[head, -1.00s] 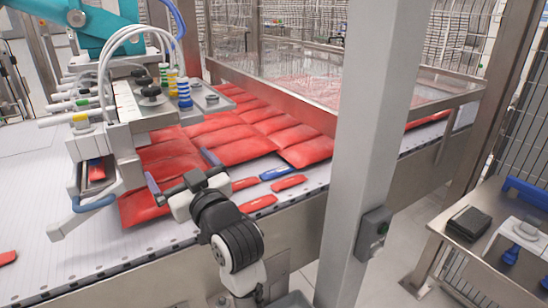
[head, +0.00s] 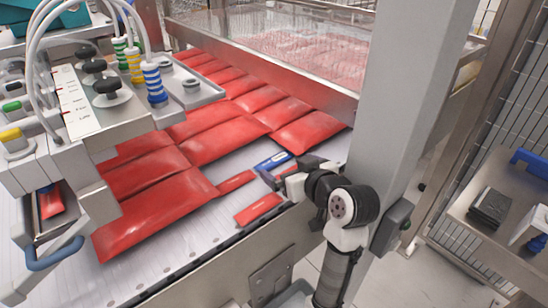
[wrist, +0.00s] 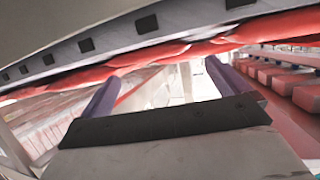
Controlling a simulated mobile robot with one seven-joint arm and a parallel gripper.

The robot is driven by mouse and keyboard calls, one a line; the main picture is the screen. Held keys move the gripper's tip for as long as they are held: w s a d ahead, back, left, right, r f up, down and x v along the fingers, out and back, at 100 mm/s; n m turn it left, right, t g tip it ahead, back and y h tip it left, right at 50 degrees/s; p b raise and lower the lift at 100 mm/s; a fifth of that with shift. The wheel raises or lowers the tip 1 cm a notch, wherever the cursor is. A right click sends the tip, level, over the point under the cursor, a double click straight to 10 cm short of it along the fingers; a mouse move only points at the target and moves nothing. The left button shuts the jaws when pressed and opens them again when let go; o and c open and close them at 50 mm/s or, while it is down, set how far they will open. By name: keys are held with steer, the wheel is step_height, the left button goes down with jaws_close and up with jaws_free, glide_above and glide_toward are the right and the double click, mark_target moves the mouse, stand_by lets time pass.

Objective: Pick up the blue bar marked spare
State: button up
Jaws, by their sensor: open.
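The blue bar (head: 272,161) lies flat on the pale conveyor in the head view, between a large red pouch and my gripper. A small white mark shows on it, too small to read. My gripper (head: 276,171) is open, close to the blue bar on its near right side and partly over the small red bars. I cannot tell whether it touches anything. In the wrist view my two purple fingers (wrist: 160,84) stand apart with nothing seen between them. The blue bar cannot be made out there.
Small red bars (head: 236,181) (head: 258,208) lie beside the blue bar. Large red pouches (head: 165,215) cover the belt behind and left. The picker head (head: 120,100) hangs over the left side. A grey post (head: 405,110) and a side table (head: 510,240) stand right.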

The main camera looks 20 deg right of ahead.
mark_target(275, 160)
steer(key=p+x, duration=0.1)
steer(key=x, duration=0.4)
steer(key=shift+w+a+f, duration=0.15)
steer(key=shift+w, duration=0.15)
steer(key=c, duration=0.7)
